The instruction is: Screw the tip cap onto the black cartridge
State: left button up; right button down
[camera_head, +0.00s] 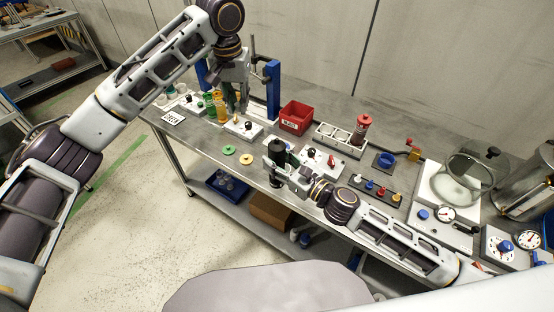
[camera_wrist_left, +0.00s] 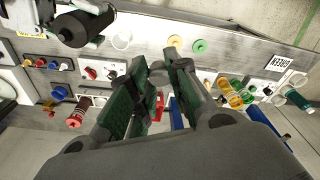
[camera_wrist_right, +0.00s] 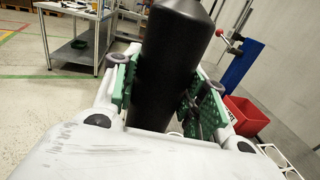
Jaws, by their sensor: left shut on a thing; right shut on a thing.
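The black cartridge (camera_head: 278,152) stands upright above the front part of the bench. My right gripper (camera_head: 273,172) is shut on it from the side. In the right wrist view the black cartridge (camera_wrist_right: 172,65) fills the space between the green-padded fingers. My left gripper (camera_head: 239,108) is higher, left of the cartridge, over the bench. In the left wrist view its fingers close on a small grey round piece (camera_wrist_left: 158,72), apparently the tip cap, mostly hidden by the pads. The black cartridge (camera_wrist_left: 76,28) shows there at the upper left, apart from the left fingers.
A blue-posted frame (camera_head: 272,90) and a red bin (camera_head: 296,117) stand behind. Yellow (camera_head: 229,149) and green (camera_head: 246,159) discs lie on the bench left of the cartridge. A white rack (camera_head: 340,138), a red-capped cartridge (camera_head: 361,130) and a dark tray of coloured caps (camera_head: 375,190) are right.

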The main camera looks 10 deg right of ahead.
pick_arm(q)
jog(key=s+d+r+m, duration=0.1)
jog(key=s+d+r, duration=0.1)
jog(key=d+r, duration=0.4)
jog(key=m, duration=0.3)
send_over(276, 139)
jog(key=f, duration=0.4)
jog(key=shift+w+d, duration=0.15)
jog(key=shift+d, duration=0.15)
jog(key=shift+s+a+m+h, duration=0.25)
jog(key=shift+m+h, duration=0.05)
jog(key=shift+m, duration=0.1)
jog(key=shift+f, duration=0.15)
jog(key=shift+f, duration=1.8)
